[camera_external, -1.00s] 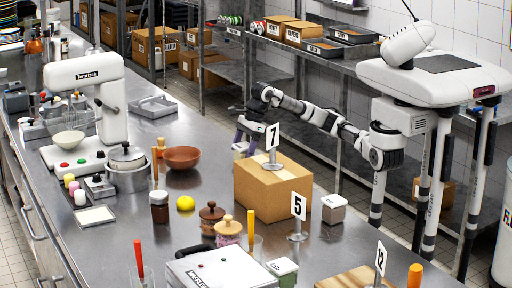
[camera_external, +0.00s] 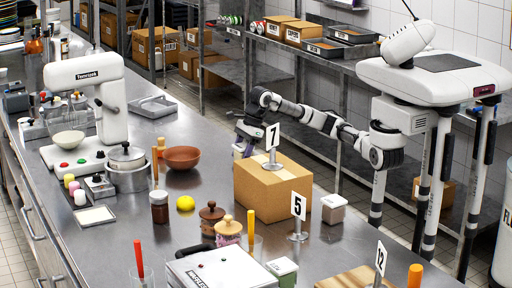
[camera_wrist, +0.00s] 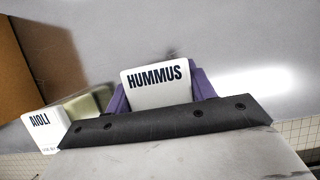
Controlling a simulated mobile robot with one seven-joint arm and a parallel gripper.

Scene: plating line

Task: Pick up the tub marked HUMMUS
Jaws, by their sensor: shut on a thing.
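The tub marked HUMMUS (camera_wrist: 156,88) shows its white lid with dark lettering in the wrist view. It sits between the two purple fingers of my gripper (camera_wrist: 160,92), which is shut on it. In the external view my gripper (camera_external: 242,149) is low at the worktop, behind the large cardboard box. The box and the fingers hide most of the tub there, and I cannot tell whether it touches the worktop.
A tub marked AIOLI (camera_wrist: 42,130) stands close by on the left in the wrist view. The large cardboard box (camera_external: 262,192) bears a sign marked 7 (camera_external: 272,137). A brown bowl (camera_external: 182,158) stands left of my gripper, with bare steel worktop (camera_external: 210,130) between.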

